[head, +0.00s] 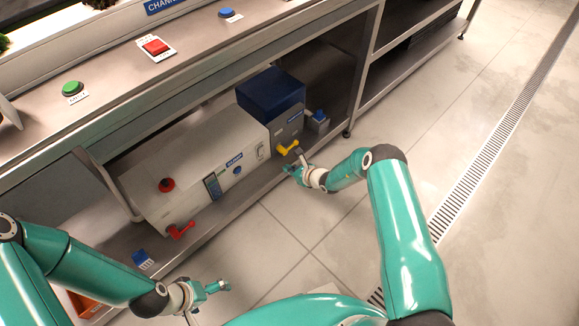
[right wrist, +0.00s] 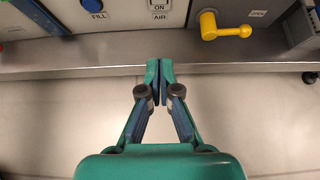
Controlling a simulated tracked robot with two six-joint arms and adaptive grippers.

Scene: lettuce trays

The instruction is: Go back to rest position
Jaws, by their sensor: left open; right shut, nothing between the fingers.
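My right gripper (head: 292,169) is shut with nothing in it. In the head view it is in front of the lower shelf, close to a yellow lever (head: 287,148) on a grey-white machine. In the right wrist view my closed fingertips (right wrist: 160,70) point at the shelf edge, with the yellow lever (right wrist: 226,28) up and to the right, apart from them. My left gripper (head: 212,289) is open and empty at the lower left of the head view, over the floor in front of the shelf.
The bench above has green (head: 72,88), red (head: 155,46) and blue (head: 227,12) buttons. Tiled floor (head: 480,130) at right is clear.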

